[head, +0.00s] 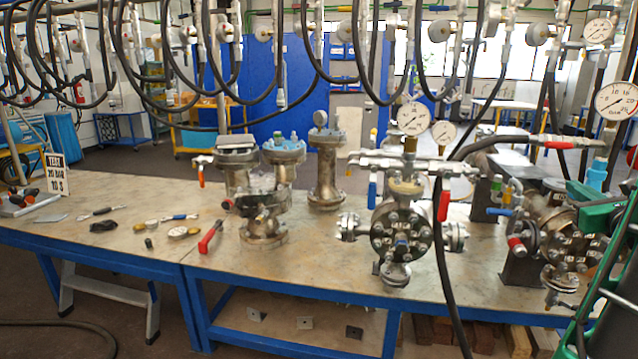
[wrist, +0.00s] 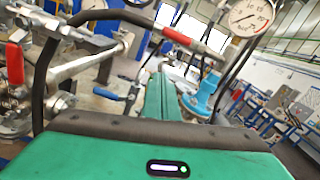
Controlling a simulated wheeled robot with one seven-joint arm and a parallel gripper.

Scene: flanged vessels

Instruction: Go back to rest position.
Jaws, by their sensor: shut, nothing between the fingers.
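My gripper (wrist: 158,88) shows in the wrist view as green parts reaching forward from a green housing with a small light. It is shut and holds nothing. It points past a hose with a red sleeve (wrist: 183,37) and a blue fitting (wrist: 205,95). In the head view, green parts of my arm (head: 602,222) stand at the right edge, beside the flanged vessels at the table's right end. The fingertips cannot be made out there.
A long workbench (head: 330,255) carries a flanged vessel with a gauge (head: 402,232), a cluster of vessels (head: 262,190), and loose tools (head: 180,217) at left. Black hoses (head: 345,90) and gauges hang above. A vessel (head: 575,245) stands close to my arm. The bench's front middle is clear.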

